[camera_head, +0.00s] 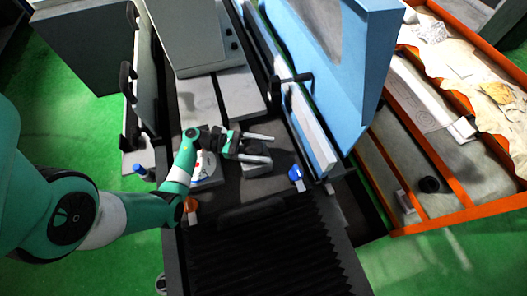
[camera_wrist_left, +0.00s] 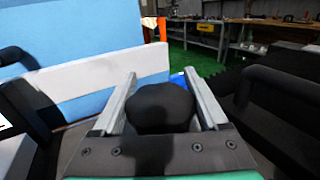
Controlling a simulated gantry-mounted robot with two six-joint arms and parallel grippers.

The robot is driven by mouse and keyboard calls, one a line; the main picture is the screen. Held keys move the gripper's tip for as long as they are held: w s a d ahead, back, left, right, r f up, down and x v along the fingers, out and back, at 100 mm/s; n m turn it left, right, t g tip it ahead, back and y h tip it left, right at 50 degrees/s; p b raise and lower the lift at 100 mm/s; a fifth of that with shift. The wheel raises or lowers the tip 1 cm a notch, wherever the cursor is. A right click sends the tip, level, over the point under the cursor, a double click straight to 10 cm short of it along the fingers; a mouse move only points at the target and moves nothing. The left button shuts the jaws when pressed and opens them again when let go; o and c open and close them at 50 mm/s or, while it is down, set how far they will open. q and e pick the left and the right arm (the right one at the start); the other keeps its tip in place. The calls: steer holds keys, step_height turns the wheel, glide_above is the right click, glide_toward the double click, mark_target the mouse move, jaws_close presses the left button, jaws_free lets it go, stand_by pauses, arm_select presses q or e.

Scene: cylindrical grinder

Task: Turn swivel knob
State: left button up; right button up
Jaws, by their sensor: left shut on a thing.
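My left gripper (camera_head: 268,149) reaches in from the left over the dark machine bed in the head view, its two pale fingers pointing right. In the left wrist view, a rounded black knob (camera_wrist_left: 160,106) sits between the two fingers of this gripper, and the gripper is shut on it. The lower part of the knob is hidden by the gripper's body. In the head view the knob is hard to make out against the dark gripper. My right gripper is not in view.
A blue knob (camera_head: 296,173) stands right of the gripper and an orange knob (camera_head: 190,204) lies below left. A blue cover with a pale panel (camera_head: 308,130) rises on the right. Black bellows (camera_head: 260,250) lie in front. An orange-framed bench (camera_head: 450,215) stands farther right.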

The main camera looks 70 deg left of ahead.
arm_select(q)
steer(key=shift+s+d+m+g+h+b, duration=0.1)
steer(key=shift+d+m+g+h+b, duration=0.1)
steer(key=shift+m+g+h+b, duration=0.75)
steer(key=shift+t, duration=0.25)
steer(key=shift+r, duration=0.1)
steer(key=o, duration=1.3)
